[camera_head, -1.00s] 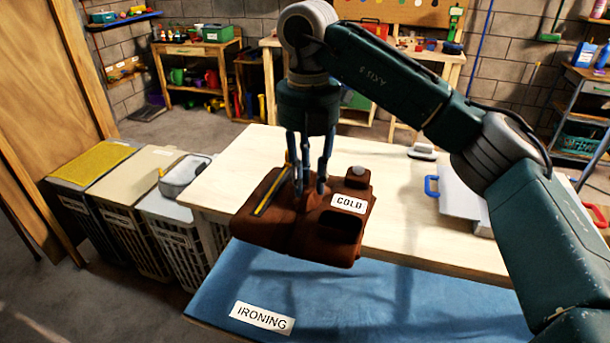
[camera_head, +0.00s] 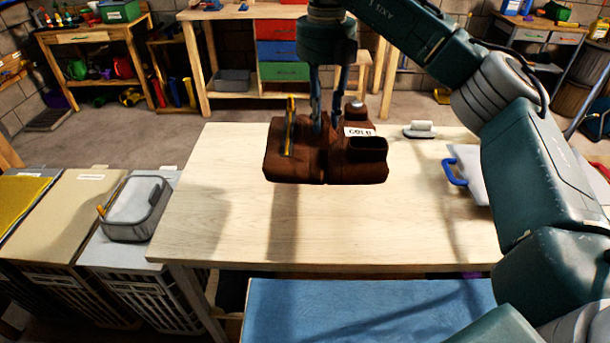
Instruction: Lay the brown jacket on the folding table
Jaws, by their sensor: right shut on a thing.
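The brown jacket (camera_head: 300,160) is a folded bundle with a white "COLD" label, a yellow strip and a dark pocket-like opening. My right gripper (camera_head: 326,125) is shut on its top, and the jacket hangs level from it. It appears above the far middle part of the light wooden folding table (camera_head: 240,235); a shadow falls on the table below. I cannot tell exactly how high it is. My left gripper is out of view.
A blue ironing surface (camera_head: 370,310) lies at the near edge. Lidded hampers (camera_head: 65,215) with a grey basket (camera_head: 138,208) stand left. An iron-like object (camera_head: 420,130) and a white board with a blue handle (camera_head: 453,172) sit right. The table's left and middle are bare.

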